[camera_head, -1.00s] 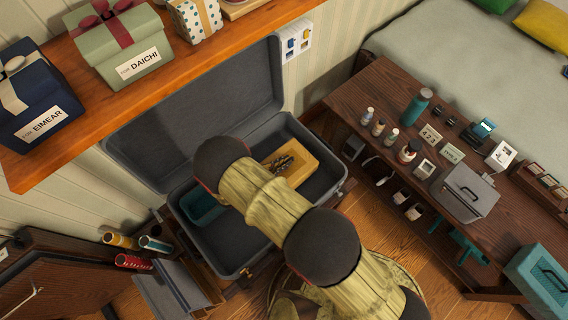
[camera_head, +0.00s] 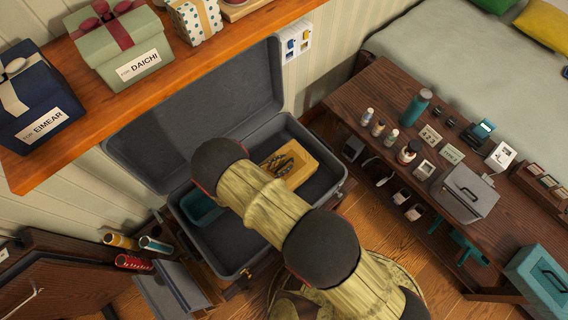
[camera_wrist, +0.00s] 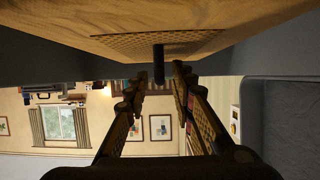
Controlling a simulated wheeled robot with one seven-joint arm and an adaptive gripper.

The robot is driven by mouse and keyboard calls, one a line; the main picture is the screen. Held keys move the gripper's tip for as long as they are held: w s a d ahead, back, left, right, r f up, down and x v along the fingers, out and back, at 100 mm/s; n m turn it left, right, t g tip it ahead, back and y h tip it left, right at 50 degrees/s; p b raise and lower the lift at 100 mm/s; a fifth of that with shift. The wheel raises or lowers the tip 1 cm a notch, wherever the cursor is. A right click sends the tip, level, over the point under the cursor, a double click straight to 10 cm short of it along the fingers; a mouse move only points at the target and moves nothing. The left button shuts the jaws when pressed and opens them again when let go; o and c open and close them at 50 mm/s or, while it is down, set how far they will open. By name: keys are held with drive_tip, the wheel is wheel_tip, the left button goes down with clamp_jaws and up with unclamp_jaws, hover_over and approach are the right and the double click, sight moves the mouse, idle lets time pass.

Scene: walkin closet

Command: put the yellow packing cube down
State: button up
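The yellow packing cube (camera_head: 299,173) is inside the right part of the open grey suitcase (camera_head: 233,262). In the wrist view the cube (camera_wrist: 230,22) fills the top, with a mesh panel and a short black tab (camera_wrist: 158,64). My gripper (camera_head: 276,164) is at the cube in the head view. In the wrist view my gripper (camera_wrist: 157,82) has its two fingers apart, with the tab between their tips and visible gaps on both sides. My arm hides part of the suitcase, and the cube's underside contact cannot be seen.
A teal item (camera_head: 201,211) lies in the suitcase's left part. The raised lid (camera_head: 200,120) stands behind, below a wooden shelf (camera_head: 190,68) with gift boxes. A dark wooden bench (camera_head: 385,92) with bottles and small boxes is at the right.

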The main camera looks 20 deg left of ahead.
drive_tip(key=p+v, duration=0.2)
drive_tip(key=v, duration=0.9)
drive_tip(key=shift+s+a, duration=0.1)
drive_tip(key=shift+s, duration=0.1)
